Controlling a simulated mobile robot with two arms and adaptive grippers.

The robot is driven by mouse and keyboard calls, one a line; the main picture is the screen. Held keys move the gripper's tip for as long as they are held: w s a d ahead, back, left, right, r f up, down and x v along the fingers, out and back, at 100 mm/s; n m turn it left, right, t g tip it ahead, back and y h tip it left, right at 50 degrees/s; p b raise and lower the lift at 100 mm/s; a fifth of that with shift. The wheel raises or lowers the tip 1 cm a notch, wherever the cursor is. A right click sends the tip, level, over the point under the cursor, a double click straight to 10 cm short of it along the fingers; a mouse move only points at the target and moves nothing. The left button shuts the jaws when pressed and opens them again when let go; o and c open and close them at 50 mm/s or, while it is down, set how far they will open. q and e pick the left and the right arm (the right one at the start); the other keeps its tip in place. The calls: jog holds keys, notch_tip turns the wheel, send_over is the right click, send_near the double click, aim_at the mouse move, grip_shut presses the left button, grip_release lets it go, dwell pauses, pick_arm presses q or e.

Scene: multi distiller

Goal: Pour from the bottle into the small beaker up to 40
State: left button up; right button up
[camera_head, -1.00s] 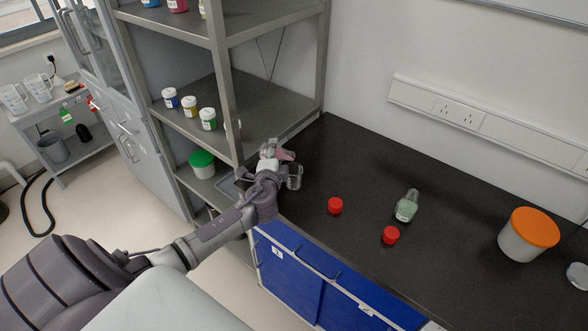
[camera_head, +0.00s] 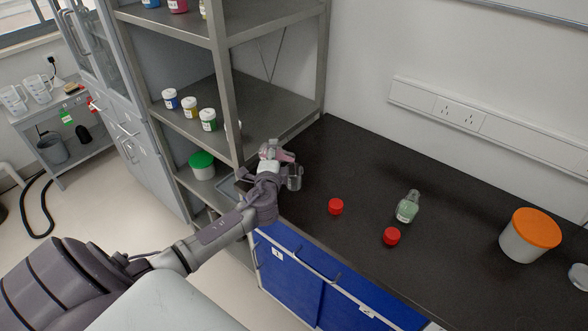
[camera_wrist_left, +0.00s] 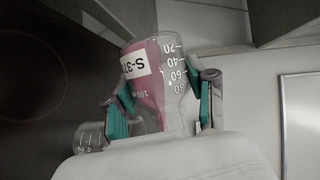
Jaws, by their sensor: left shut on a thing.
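My left gripper (camera_head: 274,163) is shut on a clear bottle with pink-red liquid (camera_head: 289,157), at the back left of the dark bench. In the left wrist view the bottle (camera_wrist_left: 151,82) sits between the green-padded fingers (camera_wrist_left: 158,112). It has an S-37 label and a printed scale; its liquid lies slanted, so the bottle is tilted. Its mouth is hidden. The small clear beaker (camera_head: 294,178) stands on the bench just below the bottle. It also shows in the left wrist view (camera_wrist_left: 90,138), with its graduations partly visible and its fill level unclear. My right gripper is out of view.
Two red caps (camera_head: 336,206) (camera_head: 391,236) and a bottle of pale green liquid (camera_head: 408,207) are on the bench to the right. A white tub with an orange lid (camera_head: 530,235) stands farther right. A metal shelf (camera_head: 230,85) borders the left gripper.

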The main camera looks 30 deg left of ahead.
pick_arm(q)
jog(key=shift+r+m, duration=0.4)
jog(key=shift+m, duration=0.1)
dwell(1.3)
jog(key=shift+d+f+m+t+b, duration=0.15)
jog(key=shift+f+m+t+b, duration=0.25)
jog(key=shift+m+b, duration=0.65)
dwell(1.8)
jog(key=shift+r+y+b, duration=0.2)
jog(key=shift+y+b, duration=0.1)
jog(key=shift+b, duration=0.05)
dwell(0.6)
